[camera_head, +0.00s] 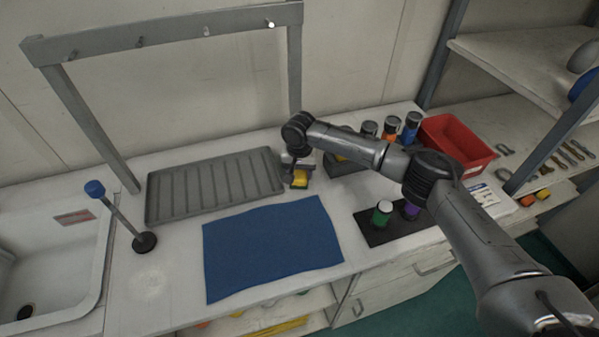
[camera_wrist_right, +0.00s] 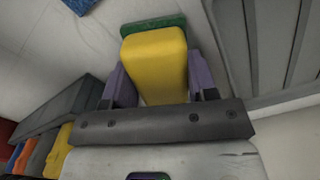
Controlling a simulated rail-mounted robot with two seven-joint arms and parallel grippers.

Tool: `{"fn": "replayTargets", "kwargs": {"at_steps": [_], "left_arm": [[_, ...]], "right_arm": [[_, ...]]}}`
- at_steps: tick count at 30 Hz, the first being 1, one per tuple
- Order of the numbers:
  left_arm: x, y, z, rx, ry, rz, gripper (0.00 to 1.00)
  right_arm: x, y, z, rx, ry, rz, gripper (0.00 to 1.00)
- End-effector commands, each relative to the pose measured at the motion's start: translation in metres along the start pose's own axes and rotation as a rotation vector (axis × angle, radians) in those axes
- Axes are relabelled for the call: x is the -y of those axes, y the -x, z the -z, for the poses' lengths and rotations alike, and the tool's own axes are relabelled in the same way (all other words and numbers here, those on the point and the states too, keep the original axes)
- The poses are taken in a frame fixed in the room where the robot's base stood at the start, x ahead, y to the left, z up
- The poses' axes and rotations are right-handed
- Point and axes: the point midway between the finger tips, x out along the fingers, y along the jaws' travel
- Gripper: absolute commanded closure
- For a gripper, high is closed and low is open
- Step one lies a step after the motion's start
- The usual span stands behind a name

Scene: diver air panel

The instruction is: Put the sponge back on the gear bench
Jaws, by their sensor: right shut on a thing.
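The sponge is a yellow block with a green layer. In the head view the sponge (camera_head: 300,179) shows small at the right end of the grey ribbed tray, above the white bench top (camera_head: 180,268). My right gripper (camera_head: 297,167) is over it, and its arm comes in from the right. In the right wrist view the sponge (camera_wrist_right: 155,58) sits between the two purple-grey fingers of my right gripper (camera_wrist_right: 160,84), which are shut on it. I cannot tell whether the sponge touches the bench top. My left gripper is not in view.
The grey ribbed tray (camera_head: 216,188) lies just left of the sponge, and a blue mat (camera_head: 270,247) lies in front. A holder with capped cylinders, a red bin (camera_head: 457,146) and a black mat (camera_head: 372,234) stand to the right. A blue-topped post (camera_head: 118,212) stands left.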

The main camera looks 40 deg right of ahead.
Motion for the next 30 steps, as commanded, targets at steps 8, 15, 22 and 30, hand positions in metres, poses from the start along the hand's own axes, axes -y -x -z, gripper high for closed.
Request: {"fn": "replayTargets", "kwargs": {"at_steps": [8,15,22,30], "left_arm": [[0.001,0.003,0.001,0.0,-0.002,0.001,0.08],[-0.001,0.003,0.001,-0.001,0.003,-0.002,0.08],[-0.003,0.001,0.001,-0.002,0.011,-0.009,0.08],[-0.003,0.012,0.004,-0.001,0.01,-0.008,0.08]], "right_arm": [[0.0,-0.002,0.0,-0.001,0.0,-0.001,0.41],[0.0,-0.002,0.0,0.0,0.0,-0.001,0.22],[0.0,-0.002,0.0,-0.001,0.0,0.0,0.22],[0.0,0.037,0.0,-0.001,0.0,0.001,0.22]]}}
